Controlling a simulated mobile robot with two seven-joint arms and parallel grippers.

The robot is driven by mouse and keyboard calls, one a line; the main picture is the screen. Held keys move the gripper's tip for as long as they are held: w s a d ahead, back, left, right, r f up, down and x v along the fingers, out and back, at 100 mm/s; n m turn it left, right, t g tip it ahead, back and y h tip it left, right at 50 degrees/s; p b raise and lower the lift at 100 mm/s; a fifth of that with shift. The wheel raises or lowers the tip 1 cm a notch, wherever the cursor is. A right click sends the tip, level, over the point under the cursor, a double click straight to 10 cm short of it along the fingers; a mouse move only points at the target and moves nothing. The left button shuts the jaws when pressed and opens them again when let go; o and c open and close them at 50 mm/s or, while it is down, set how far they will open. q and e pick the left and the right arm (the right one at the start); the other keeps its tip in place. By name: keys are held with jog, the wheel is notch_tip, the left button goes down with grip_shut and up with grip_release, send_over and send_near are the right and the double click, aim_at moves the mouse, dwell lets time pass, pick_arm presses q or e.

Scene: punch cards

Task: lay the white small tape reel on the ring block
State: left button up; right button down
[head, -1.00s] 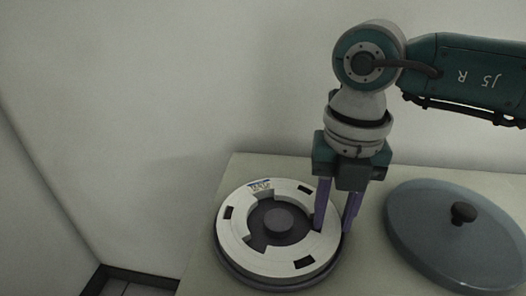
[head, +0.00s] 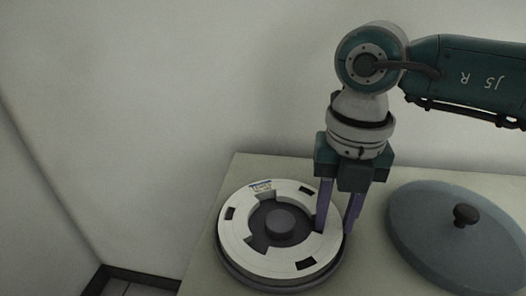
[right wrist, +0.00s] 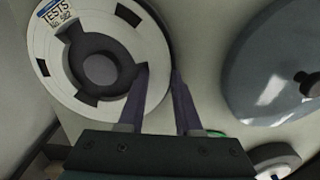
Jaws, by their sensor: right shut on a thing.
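A white tape reel (head: 236,243) with a blue-and-white label and several dark openings lies over a dark round base (head: 262,285) at the table's left side. It also shows in the right wrist view (right wrist: 70,82), where its label reads "TESTS". My right gripper (head: 337,226) points down and is shut on the reel's right rim, one finger in an opening and one outside. Whether the reel touches the base is hard to tell. A round grey hub (head: 280,224) shows in its middle. My left gripper is not in view. I cannot identify the ring block for sure.
A large grey-blue round lid (head: 430,235) with a dark knob (head: 465,214) lies right of the gripper. A wall stands behind the table.

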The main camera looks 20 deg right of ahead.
jog(key=shift+r+p, duration=2.8)
jog(key=shift+r, duration=0.25)
